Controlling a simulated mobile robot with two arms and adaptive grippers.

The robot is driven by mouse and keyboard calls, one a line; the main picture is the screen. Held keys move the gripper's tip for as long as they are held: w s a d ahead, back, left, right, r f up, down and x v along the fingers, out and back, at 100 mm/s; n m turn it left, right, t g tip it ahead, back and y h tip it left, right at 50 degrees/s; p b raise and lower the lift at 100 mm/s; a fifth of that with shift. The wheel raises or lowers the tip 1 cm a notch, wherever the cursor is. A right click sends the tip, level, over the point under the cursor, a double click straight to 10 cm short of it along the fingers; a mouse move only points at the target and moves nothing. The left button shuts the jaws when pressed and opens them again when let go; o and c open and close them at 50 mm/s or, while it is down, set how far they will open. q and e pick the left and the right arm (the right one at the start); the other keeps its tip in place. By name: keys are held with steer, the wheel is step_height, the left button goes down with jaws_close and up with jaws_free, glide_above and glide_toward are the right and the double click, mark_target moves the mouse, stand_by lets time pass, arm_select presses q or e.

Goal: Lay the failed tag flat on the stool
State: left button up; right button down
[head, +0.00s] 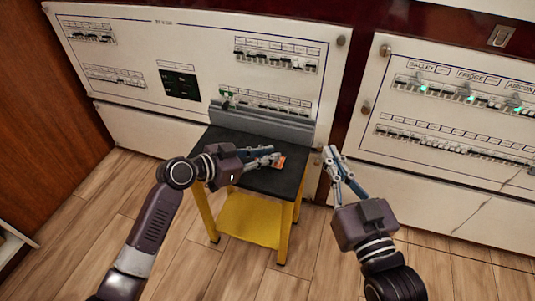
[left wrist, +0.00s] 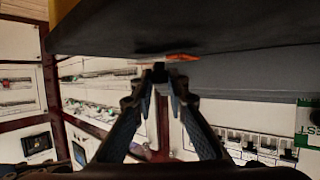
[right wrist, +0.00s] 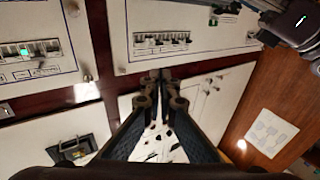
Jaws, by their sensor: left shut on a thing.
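The failed tag, a small orange-red piece (head: 281,162), is at the tips of my left gripper (head: 274,158), over the black top of the stool (head: 262,187). My left gripper is shut on the tag. In the left wrist view the tag (left wrist: 183,57) shows as a thin orange edge just past the fingertips (left wrist: 160,72), close to the dark stool top (left wrist: 230,28). I cannot tell whether it touches the top. My right gripper (head: 330,152) is right of the stool, away from the tag. Its fingertips are close together in the right wrist view (right wrist: 161,78), with nothing visible between them.
The stool has yellow legs and a yellow lower shelf (head: 250,219). A grey ledge (head: 260,122) runs along its back edge. White breaker panels stand behind (head: 200,50) and to the right (head: 450,110). The wooden floor (head: 110,215) is clear at left.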

arm_select(q)
steer(key=shift+f, duration=0.15)
arm_select(e)
steer(key=shift+s+a+r+t, duration=0.1)
steer(key=shift+r+t, duration=0.3)
steer(key=shift+r, duration=0.35)
arm_select(q)
steer(key=shift+f, duration=0.1)
arm_select(e)
steer(key=shift+r, duration=0.3)
arm_select(q)
steer(key=shift+f+b, duration=0.1)
steer(key=shift+b, duration=0.2)
arm_select(e)
steer(key=shift+r+t, duration=0.4)
steer(key=shift+s+r, duration=0.1)
steer(key=shift+r, duration=0.2)
steer(key=shift+r, duration=0.1)
arm_select(q)
steer(key=shift+f, duration=0.15)
arm_select(e)
steer(key=shift+s+a+r+t+y, duration=0.1)
steer(key=shift+r+t+y, duration=0.2)
steer(key=shift+t, duration=0.1)
steer(key=shift+r, duration=0.15)
steer(key=shift+s+r, duration=0.1)
steer(key=shift+r, duration=0.15)
